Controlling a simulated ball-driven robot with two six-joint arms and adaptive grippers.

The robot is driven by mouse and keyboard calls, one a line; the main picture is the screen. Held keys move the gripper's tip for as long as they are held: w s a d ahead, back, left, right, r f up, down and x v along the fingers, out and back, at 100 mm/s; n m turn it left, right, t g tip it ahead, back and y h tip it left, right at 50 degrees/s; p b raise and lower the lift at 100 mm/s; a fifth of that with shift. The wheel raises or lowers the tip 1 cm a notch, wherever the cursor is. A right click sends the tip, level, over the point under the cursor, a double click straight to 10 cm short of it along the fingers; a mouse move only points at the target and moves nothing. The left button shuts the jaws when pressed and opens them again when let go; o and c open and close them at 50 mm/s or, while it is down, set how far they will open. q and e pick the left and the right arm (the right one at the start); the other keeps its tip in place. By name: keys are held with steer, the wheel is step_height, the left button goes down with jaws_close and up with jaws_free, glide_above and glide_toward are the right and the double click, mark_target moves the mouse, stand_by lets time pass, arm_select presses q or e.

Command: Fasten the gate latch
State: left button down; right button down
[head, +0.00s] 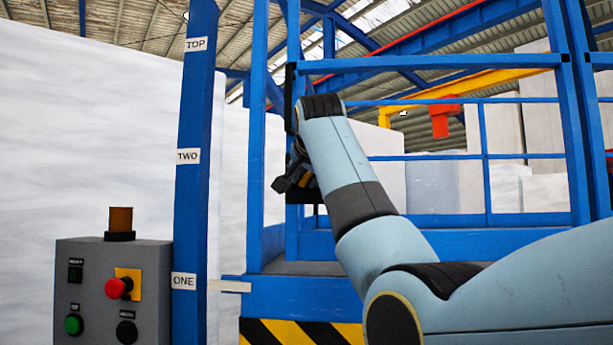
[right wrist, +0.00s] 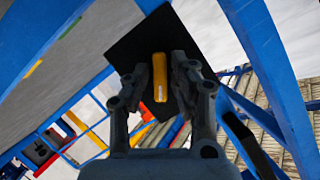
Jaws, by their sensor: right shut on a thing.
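The gate latch shows in the right wrist view as a yellow handle (right wrist: 159,78) on a black plate (right wrist: 128,48), which is fixed to blue framing. My right gripper (right wrist: 160,92) is shut on the yellow handle, with a dark finger on each side of it. In the head view my right arm reaches to the blue gate post of the platform, and the right gripper (head: 289,180) is at the post about mid-height. The latch is mostly hidden there behind my wrist and gripper. My left gripper is in neither view.
A grey control box (head: 113,290) with a red stop button and a green button stands at lower left. A blue post (head: 194,120) carries the labels TOP, TWO and ONE. The platform has blue rails (head: 440,65) and a yellow-black striped edge (head: 300,333). White panels stand behind.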

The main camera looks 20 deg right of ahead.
steer(key=shift+r+n+g+h+p, duration=0.35)
steer(key=shift+n+p, duration=0.45)
steer(key=shift+p, duration=0.85)
steer(key=shift+a+f+n+g+h+p, duration=0.15)
steer(key=shift+n+h+p, duration=0.1)
steer(key=shift+n+p, duration=0.2)
steer(key=shift+d+n+g+h+p, duration=0.1)
steer(key=shift+n+h+p, duration=0.1)
steer(key=shift+n+p, duration=0.25)
steer(key=shift+f+n+g+h+p, duration=0.1)
steer(key=shift+n+g+h+p, duration=0.2)
steer(key=shift+n+h+p, duration=0.4)
steer(key=c, duration=1.3)
jaws_free()
steer(key=shift+w, duration=0.1)
steer(key=shift+f, duration=0.1)
